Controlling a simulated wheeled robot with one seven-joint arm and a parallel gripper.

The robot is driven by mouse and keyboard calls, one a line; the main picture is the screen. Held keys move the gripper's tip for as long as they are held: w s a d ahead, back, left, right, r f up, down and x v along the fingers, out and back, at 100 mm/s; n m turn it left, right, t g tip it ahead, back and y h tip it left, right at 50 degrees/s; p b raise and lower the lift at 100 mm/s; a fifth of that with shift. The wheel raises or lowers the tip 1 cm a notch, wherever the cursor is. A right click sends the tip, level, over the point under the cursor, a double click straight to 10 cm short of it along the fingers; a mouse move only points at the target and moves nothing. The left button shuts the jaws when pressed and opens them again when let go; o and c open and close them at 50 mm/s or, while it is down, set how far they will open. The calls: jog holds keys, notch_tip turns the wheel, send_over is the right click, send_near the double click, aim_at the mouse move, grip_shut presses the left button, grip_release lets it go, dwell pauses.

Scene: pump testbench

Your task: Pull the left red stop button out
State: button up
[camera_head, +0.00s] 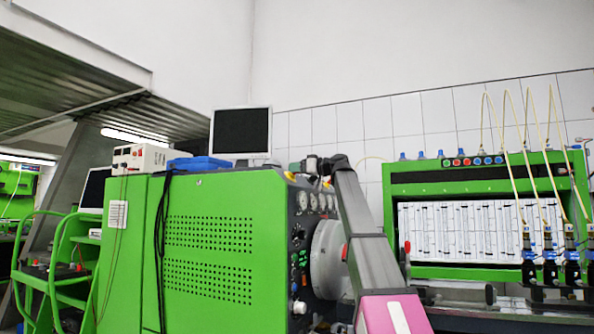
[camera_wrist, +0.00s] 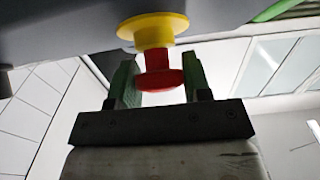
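The red stop button (camera_wrist: 160,80) shows in the wrist view below its round yellow collar (camera_wrist: 153,30), mounted on a grey panel (camera_wrist: 75,28). A short red neck joins the cap to the yellow collar. In the head view my arm (camera_head: 365,230) reaches up to the upper right edge of the green test bench (camera_head: 235,200).
Gauges (camera_head: 312,201) and knobs cover the bench's right face, close beside my arm. A monitor (camera_head: 240,131) and a blue case (camera_head: 200,163) sit on top. A second green-framed bench (camera_head: 440,185) with hoses stands at right. The air above the benches is clear.

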jog(key=shift+s+d+r, duration=0.25)
jog(key=shift+d+r, duration=0.3)
jog(key=shift+r, duration=0.05)
jog(key=o, duration=1.2)
jog(key=shift+o, duration=0.2)
jog(key=v, duration=1)
jog(key=shift+s+d, duration=0.25)
jog(key=shift+d, duration=0.05)
